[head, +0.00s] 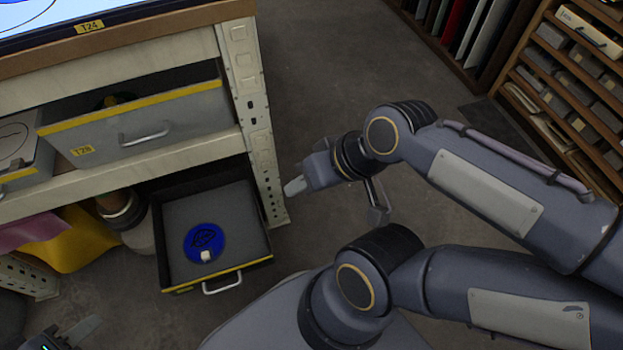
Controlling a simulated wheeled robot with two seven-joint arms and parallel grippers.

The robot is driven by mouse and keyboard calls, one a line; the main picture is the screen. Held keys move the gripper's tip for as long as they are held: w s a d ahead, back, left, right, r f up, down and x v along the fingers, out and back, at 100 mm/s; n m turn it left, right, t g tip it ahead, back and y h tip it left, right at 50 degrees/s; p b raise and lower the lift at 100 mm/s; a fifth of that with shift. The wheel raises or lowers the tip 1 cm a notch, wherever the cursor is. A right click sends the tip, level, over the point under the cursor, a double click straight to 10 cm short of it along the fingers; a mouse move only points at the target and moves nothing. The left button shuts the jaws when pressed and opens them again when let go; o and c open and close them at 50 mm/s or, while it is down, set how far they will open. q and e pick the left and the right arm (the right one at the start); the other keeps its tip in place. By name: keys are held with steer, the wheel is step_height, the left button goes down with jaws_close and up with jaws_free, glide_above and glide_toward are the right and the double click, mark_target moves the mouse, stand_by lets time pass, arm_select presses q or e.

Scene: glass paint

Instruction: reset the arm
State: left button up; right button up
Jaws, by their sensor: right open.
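My right arm comes in from the right, and its gripper (337,202) is in mid-air just right of the shelf's corner post. Its fingers are spread apart with nothing between them. Only a small part of my left gripper (80,332) shows at the bottom left edge. One finger is visible there, the rest is cut off, and I cannot tell whether it is open.
A lower drawer (220,213) stands pulled out, holding a round blue object (205,242) with a white tab. A grey drawer (135,125) labelled T28 sits above. The metal post (252,100) is close to my right gripper. Open floor (330,60) lies behind.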

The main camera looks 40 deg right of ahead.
steer(key=shift+s+r, duration=0.1)
steer(key=shift+s, duration=0.1)
arm_select(q)
steer(key=shift+r, duration=0.1)
